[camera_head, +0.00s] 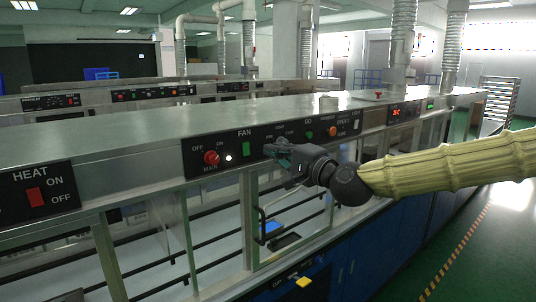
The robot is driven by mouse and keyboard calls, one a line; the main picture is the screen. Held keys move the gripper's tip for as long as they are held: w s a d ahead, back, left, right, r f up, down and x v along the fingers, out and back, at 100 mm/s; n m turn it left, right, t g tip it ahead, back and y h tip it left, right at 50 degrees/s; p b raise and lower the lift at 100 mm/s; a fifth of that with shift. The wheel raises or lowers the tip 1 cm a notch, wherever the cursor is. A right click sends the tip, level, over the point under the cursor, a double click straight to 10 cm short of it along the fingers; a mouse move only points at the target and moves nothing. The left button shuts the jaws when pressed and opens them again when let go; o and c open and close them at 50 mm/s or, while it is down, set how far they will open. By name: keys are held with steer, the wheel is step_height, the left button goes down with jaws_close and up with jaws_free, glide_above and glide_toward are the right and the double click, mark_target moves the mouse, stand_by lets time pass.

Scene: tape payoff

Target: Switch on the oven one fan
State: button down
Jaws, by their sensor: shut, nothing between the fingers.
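A black control panel (222,170) is set in the front of the steel oven housing. The label FAN stands above a small green switch (245,149); I cannot tell its position. Left of it are a lit white lamp (231,158) and a red MAIN knob (211,157) with OFF and ON marks. My gripper (270,150) is shut and empty in front of the panel, just right of the green switch. I cannot tell whether it touches the panel. It hides part of the panel behind it.
A HEAT panel with a red switch (36,197) is at the left. A green GO button (309,135) and an orange button (333,131) are right of my gripper. Glass doors with a metal handle (262,225) lie below. Open floor (480,230) is at the right.

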steer(key=v, duration=0.2)
steer(key=r+b+v, duration=0.1)
steer(key=v, duration=0.2)
steer(key=shift+s+r, duration=0.1)
steer(key=shift+s, duration=0.1)
step_height(320, 180, down, 21)
steer(key=a+n+g+h, duration=0.1)
steer(key=a+g+h, duration=0.1)
steer(key=a+g, duration=0.1)
steer(key=s+f+n+g+h, duration=0.15)
steer(key=s+f, duration=0.25)
steer(key=f, duration=0.8)
steer(key=s+f+n+g+h, duration=0.1)
steer(key=s+f+g, duration=0.25)
steer(key=f, duration=0.75)
steer(key=s+d+f+n+g+h, duration=0.1)
steer(key=s+d+f+n+g, duration=0.15)
steer(key=s+f, duration=0.8)
steer(key=s+d+f+n+g+h, duration=0.2)
steer(key=s+d+f, duration=0.4)
steer(key=s+f, duration=0.3)
steer(key=s+d+f+n+g+h, duration=0.2)
steer(key=s+d+f, duration=0.4)
steer(key=s, duration=0.9)
step_height(320, 180, down, 3)
steer(key=shift+d+r+n+g+h, duration=0.1)
steer(key=shift+d+n+g+h, duration=0.05)
steer(key=shift+n+g+h, duration=0.3)
